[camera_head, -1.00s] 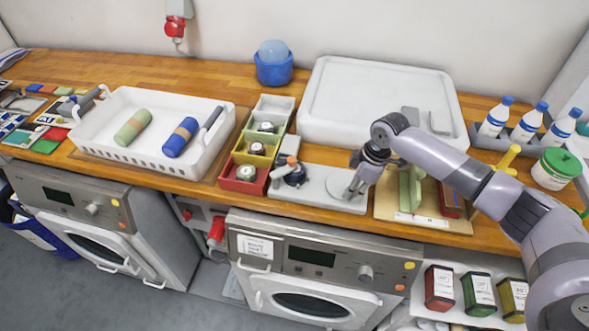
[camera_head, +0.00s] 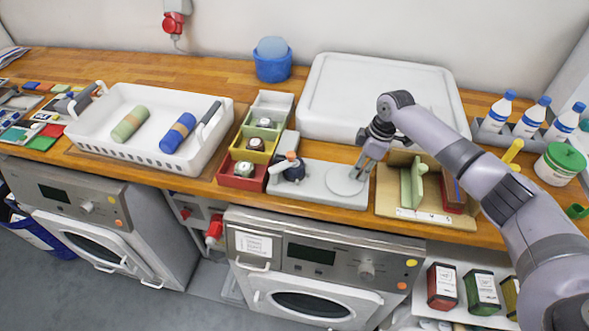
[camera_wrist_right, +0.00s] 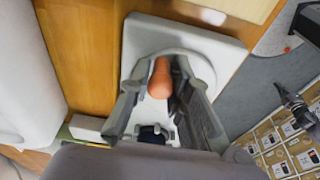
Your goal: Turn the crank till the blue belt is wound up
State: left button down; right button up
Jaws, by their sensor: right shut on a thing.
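The winding device is a light grey plate (camera_head: 318,186) on the counter with a round disc (camera_head: 345,181) at its right end. A dark blue roll (camera_head: 293,173), which looks like the belt, sits at its left end beside an orange-and-white part. How much belt is wound cannot be told. My right gripper (camera_head: 359,174) is over the disc. In the right wrist view its fingers (camera_wrist_right: 160,100) are closed around the orange crank knob (camera_wrist_right: 160,77), and a dark part (camera_wrist_right: 152,134) shows below it. The fingers hide the knob in the head view. My left gripper is out of view.
Left of the device are red, yellow and green bins (camera_head: 242,176) and a white tray (camera_head: 150,164) with a green and a blue roll. A large white lid-like box (camera_head: 385,92) stands behind. A cardboard tray (camera_head: 425,217) with green and red pieces is close on the right.

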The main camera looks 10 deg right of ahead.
aim_at(326, 173)
jog(key=shift+w+a+r+b, duration=0.1)
jog(key=shift+w+a+b, duration=0.2)
jog(key=shift+w, duration=0.35)
jog(key=shift+w+a+b, duration=0.2)
jog(key=shift+w+a, duration=0.15)
jog(key=shift+w, duration=0.25)
jog(key=shift+w+a+r, duration=0.1)
jog(key=shift+w+a, duration=0.45)
jog(key=shift+a, duration=0.15)
jog(key=shift+w+a+p, duration=0.1)
jog(key=shift+a+p, duration=0.3)
jog(key=shift+a, duration=1)
jog(key=shift+s+a+p, duration=0.3)
jog(key=shift+a+p, duration=0.5)
jog(key=shift+a, duration=0.1)
jog(key=shift+f, duration=0.2)
jog(key=o, duration=0.7)
jog(key=shift+w+a+f, duration=0.1)
jog(key=shift+o, duration=0.2)
